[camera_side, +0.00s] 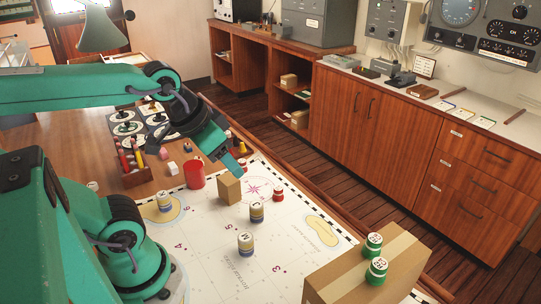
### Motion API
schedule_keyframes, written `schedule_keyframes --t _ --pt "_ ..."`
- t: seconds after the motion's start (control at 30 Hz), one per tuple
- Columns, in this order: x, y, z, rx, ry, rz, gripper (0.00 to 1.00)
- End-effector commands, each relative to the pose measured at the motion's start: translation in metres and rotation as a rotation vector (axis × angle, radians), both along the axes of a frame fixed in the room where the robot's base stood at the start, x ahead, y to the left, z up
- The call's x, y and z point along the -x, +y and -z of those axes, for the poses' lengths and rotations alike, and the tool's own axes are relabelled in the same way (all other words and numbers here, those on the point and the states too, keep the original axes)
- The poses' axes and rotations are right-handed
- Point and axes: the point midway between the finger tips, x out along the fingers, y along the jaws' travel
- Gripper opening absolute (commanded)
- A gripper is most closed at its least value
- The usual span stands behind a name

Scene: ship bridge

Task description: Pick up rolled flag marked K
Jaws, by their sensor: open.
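Several short rolled flags with lettered white tops stand upright on the white sea chart (205,265). One blue-and-yellow roll (246,243) stands near the chart's middle, and a similar roll (257,212) stands just behind it. Two green-and-white rolls (373,246) (377,271) stand on a cardboard box (350,280) at the front right. The letters are too small for me to tell surely which roll is marked K. My gripper (238,172) is open and empty, above the far part of the chart, behind the blue-and-yellow rolls and apart from them.
A small cardboard block (229,189) stands just below my gripper, with a red cup (194,174) to its left. A wooden rack (132,178) with coloured sticks stands at the left. The chart's front middle is clear.

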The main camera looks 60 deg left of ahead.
Motion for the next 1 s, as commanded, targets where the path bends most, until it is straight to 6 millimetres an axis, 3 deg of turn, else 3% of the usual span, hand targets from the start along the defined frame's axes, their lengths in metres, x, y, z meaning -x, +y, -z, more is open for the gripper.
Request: schedule_keyframes --t 0.43,0.5,0.77,1.0 --pt "0.000 0.000 0.000 0.000 0.000 0.000 0.51" --pt "0.000 0.000 0.000 0.000 0.000 0.000 0.60" --pt "0.000 0.000 0.000 0.000 0.000 -0.002 0.60" --pt "-0.004 0.012 0.006 0.032 0.024 -0.115 0.60"
